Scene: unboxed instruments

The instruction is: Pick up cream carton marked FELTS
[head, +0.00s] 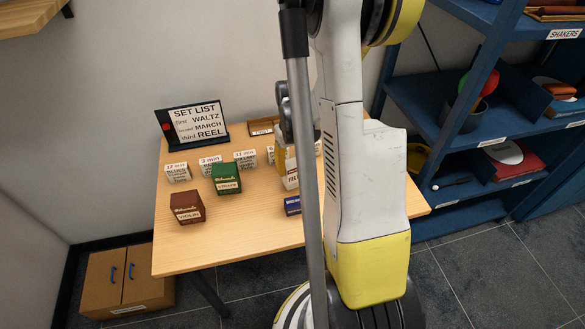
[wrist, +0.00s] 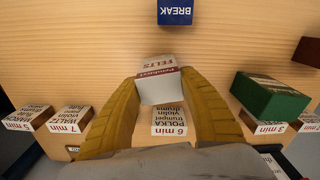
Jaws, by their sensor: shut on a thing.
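The cream carton marked FELTS (wrist: 160,88), with a dark red band, is between the two yellow fingers of my gripper (wrist: 159,80) in the wrist view. The fingers are shut on its sides. In the head view the carton (head: 291,179) shows beside my arm, which hides part of it. A yellow part of my gripper (head: 281,158) shows just left of it. I cannot tell whether its base touches the wooden table.
On the table (head: 250,238) are a green carton (head: 226,179), a dark red carton (head: 187,207), a blue BREAK block (head: 292,205), several small white tune cards (head: 177,172) and a set list stand (head: 192,124). A blue shelf (head: 460,140) stands at right.

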